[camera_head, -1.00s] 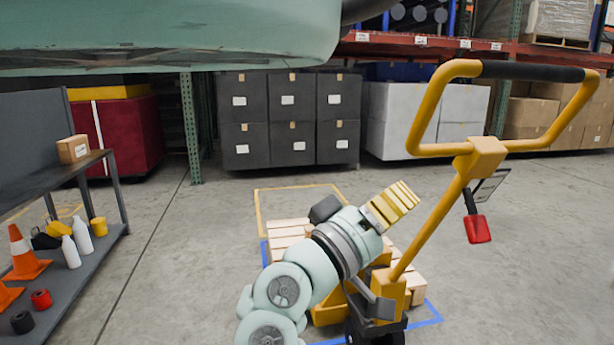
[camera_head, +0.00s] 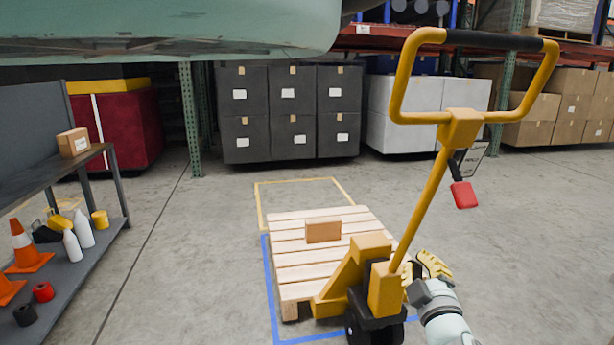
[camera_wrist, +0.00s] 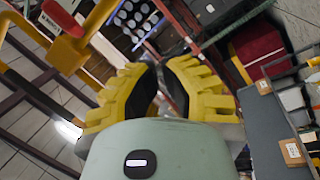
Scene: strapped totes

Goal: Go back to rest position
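My gripper (camera_head: 428,268) is at the lower right of the head view, just right of the yellow pallet jack's mast and partly hidden behind it. In the wrist view my gripper (camera_wrist: 160,84) shows two yellow ribbed fingers with a gap between them and nothing held. The fingers are open and tilted up toward the racks and ceiling. My arm reaches in from the bottom right of the head view.
The yellow pallet jack (camera_head: 385,285) stands very close to my gripper, its handle (camera_head: 398,85) rising above. A wooden pallet (camera_head: 290,255) bears one small brown box (camera_head: 323,230). A grey cart (camera_head: 75,280) stands left. Floor between cart and pallet is clear.

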